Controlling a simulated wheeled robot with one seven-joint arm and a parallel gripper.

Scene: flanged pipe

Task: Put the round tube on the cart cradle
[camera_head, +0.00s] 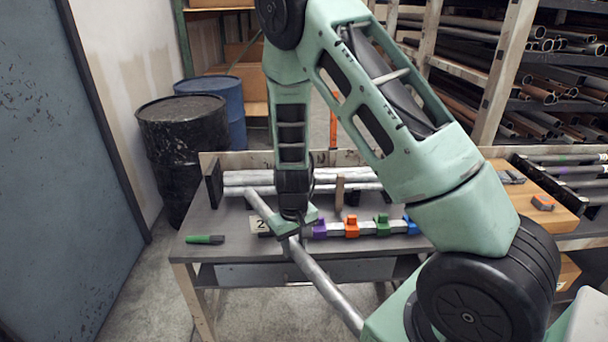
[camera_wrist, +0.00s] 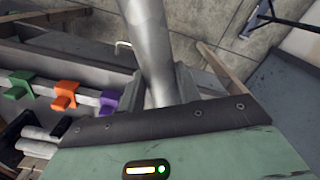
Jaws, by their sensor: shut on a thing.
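A grey round tube (camera_head: 325,286) is held slantwise, its near end low toward my arm and its far end over the workbench. My gripper (camera_head: 290,236) is shut around the tube near the bench's front edge. In the wrist view the tube (camera_wrist: 147,45) runs up from between the jaws (camera_wrist: 160,90) to the top edge of the picture. The near end of the tube is partly hidden by my arm in the head view. I cannot make out the cart cradle with certainty in either view.
The workbench (camera_head: 200,222) bears more tubes (camera_head: 240,180) at the back, a row of coloured clamps (camera_head: 351,227) and a green-handled tool (camera_head: 205,239). Drums (camera_head: 182,140) stand at left. Pipe racks (camera_head: 540,90) fill the right. The floor (camera_head: 140,285) left of the bench is clear.

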